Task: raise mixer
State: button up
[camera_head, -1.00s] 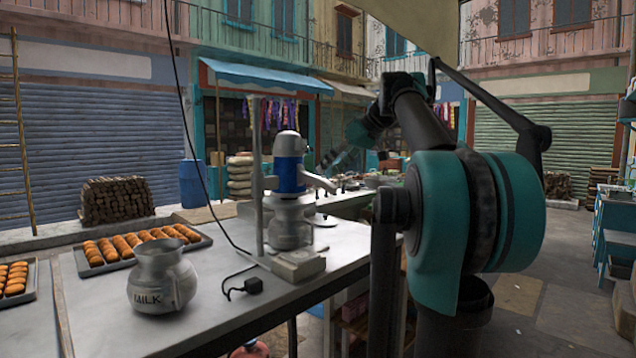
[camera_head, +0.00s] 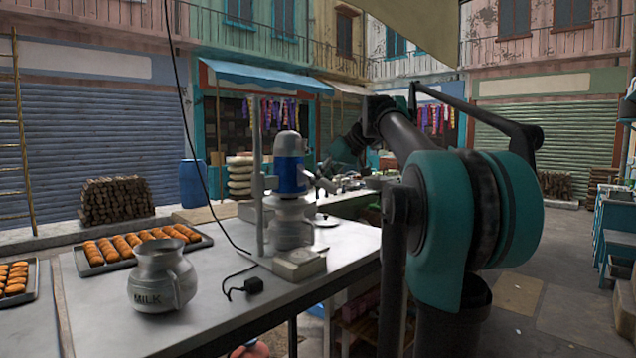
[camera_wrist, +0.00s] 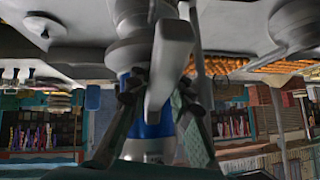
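The mixer (camera_head: 290,174) has a blue and silver motor head on an upright metal post (camera_head: 257,180), above a round metal vessel (camera_head: 290,222). Its pale lever arm (camera_wrist: 170,62) sticks out toward my wrist camera, which sees the scene upside down. My gripper (camera_wrist: 158,92) is at this lever, with one dark finger on each side of it. The fingers look spread, with small gaps to the lever; contact is not clear. In the head view my gripper (camera_head: 326,183) is small, just right of the mixer head, and covers the lever's end.
A metal milk jug (camera_head: 162,280) stands at the table's front left. Trays of browned pastries (camera_head: 135,247) lie behind and left of it. A black plug and cable (camera_head: 246,287) lie by the mixer's base box (camera_head: 299,263). A hanging cable (camera_head: 187,130) runs down to the table.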

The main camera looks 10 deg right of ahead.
grip_shut()
notch_tip(320, 180, up, 15)
jog(key=shift+f, duration=0.2)
dwell(0.3)
jog(key=o, duration=0.7)
grip_release()
jog(key=shift+c, duration=0.2)
jog(key=shift+d, duration=0.1)
jog(key=v, duration=0.7)
jog(key=shift+r, duration=0.15)
jog(key=shift+s+d, duration=0.1)
